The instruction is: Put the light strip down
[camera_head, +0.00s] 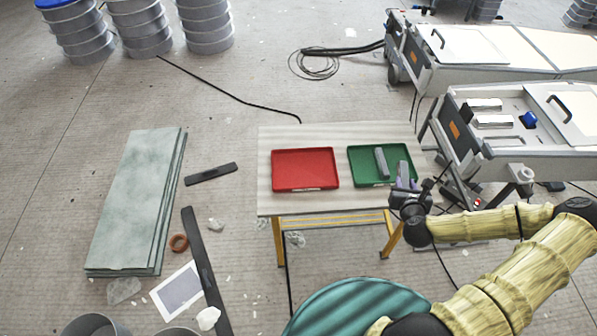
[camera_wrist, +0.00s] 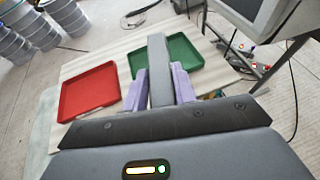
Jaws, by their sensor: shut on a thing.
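The light strip (camera_wrist: 158,75) is a long grey bar. In the wrist view it stands between the two lavender fingers of my gripper (camera_wrist: 160,88), which is shut on it, and its far end reaches past the fingertips. In the head view my gripper (camera_head: 404,175) is at the right part of the green tray (camera_head: 358,174). A grey bar (camera_head: 382,162) shows against that tray, just left of the fingers; I cannot tell whether it is the held strip or touches the tray floor. The green tray (camera_wrist: 186,52) is partly hidden behind the strip in the wrist view.
An empty red tray (camera_head: 305,170) lies left of the green one on the pale table (camera_head: 330,134). Bare tabletop shows between and behind the trays. A grey machine (camera_head: 510,150) stands close on the right. Stacked sheets (camera_head: 135,200) lie on the floor at left.

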